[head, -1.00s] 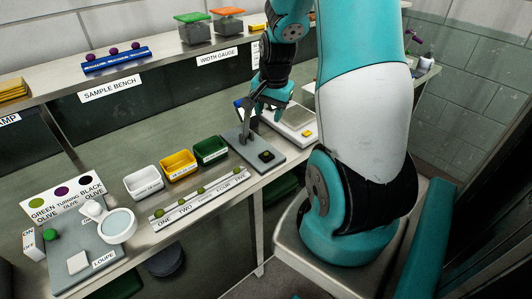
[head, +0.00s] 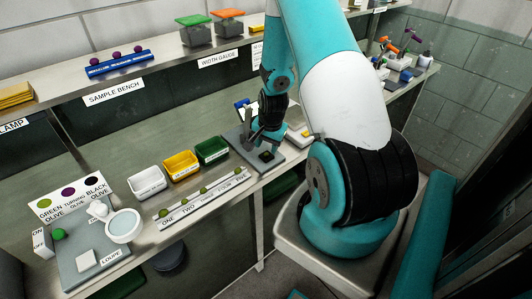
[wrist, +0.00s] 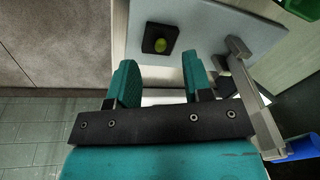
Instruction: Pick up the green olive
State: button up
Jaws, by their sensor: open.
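A green olive (wrist: 161,44) sits on a small black square pad (wrist: 148,46) on a grey plate (wrist: 196,20) in the wrist view. The pad also shows in the head view (head: 267,157), partly hidden by my gripper. My gripper (wrist: 160,70) is open and empty, with its two teal fingers pointing toward the pad. The olive lies just beyond the fingertips in the picture, roughly between their lines and not touched. More green olives (head: 204,190) sit along a white numbered rail (head: 177,211) at the front of the bench in the head view.
A metal post stand (wrist: 245,75) rises close to the right finger. White (head: 148,181), yellow (head: 181,166) and green (head: 211,150) bins stand left of the plate. A loupe (head: 123,225) stands further left. Purple olives (head: 114,54) lie on a blue rail on the shelf.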

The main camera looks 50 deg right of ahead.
aim_at(266, 153)
jog(key=shift+w+d+f+p, duration=0.15)
jog(key=shift+f+p, duration=0.1)
jog(key=shift+f, duration=0.4)
jog(key=shift+w+d+f+p, duration=0.1)
jog(key=shift+f+p, duration=0.15)
jog(key=shift+f, duration=0.4)
jog(key=shift+w+d+f+p, duration=0.15)
jog(key=shift+f+p, duration=0.1)
jog(key=shift+f, duration=0.4)
jog(key=c, duration=0.7)
jog(key=shift+c, duration=0.2)
